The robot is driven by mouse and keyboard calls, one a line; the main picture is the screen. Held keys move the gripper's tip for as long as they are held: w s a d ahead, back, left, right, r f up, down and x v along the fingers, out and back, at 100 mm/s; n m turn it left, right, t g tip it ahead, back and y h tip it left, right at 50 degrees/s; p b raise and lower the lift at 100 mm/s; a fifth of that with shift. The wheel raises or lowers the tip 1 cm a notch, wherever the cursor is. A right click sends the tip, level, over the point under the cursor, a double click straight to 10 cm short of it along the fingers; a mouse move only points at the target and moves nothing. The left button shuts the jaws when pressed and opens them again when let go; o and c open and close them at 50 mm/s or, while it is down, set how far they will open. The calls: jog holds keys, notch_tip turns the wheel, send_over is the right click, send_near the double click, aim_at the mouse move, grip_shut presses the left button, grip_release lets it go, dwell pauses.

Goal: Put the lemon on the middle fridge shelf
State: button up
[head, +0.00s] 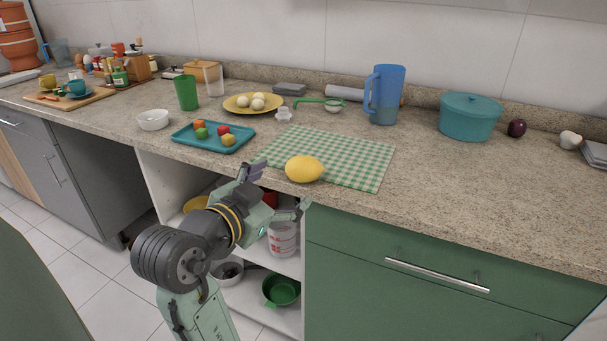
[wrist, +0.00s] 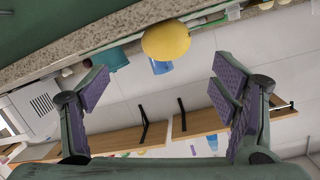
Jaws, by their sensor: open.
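The yellow lemon (head: 304,168) lies at the counter's front edge, on the near edge of a green checked cloth (head: 350,160). My gripper (head: 277,186) is open and empty, in front of the counter, a little left of the lemon and lower than it. The lemon also shows in the wrist view (wrist: 166,40), ahead of the gap between my open fingers (wrist: 155,88), beyond them and not touched. No fridge and no fridge shelf can be made out in either view.
A teal tray (head: 183,134) with several small coloured pieces is left of the cloth. A blue pitcher (head: 384,95) and a teal pot (head: 469,117) stand behind. An open cabinet (head: 293,265) with bowls and a green drawer front (head: 400,262) are below the counter. The counter's right front is clear.

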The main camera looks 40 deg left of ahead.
aim_at(299, 170)
jog(key=x, duration=0.5)
jog(key=p+x, duration=0.1)
jog(key=x, duration=0.1)
jog(key=p+x, duration=0.1)
jog(key=shift+w+a+r, duration=0.15)
jog(key=shift+w+a, duration=0.3)
jog(key=shift+w, duration=0.35)
jog(key=shift+c, duration=0.6)
jog(key=c, duration=1.3)
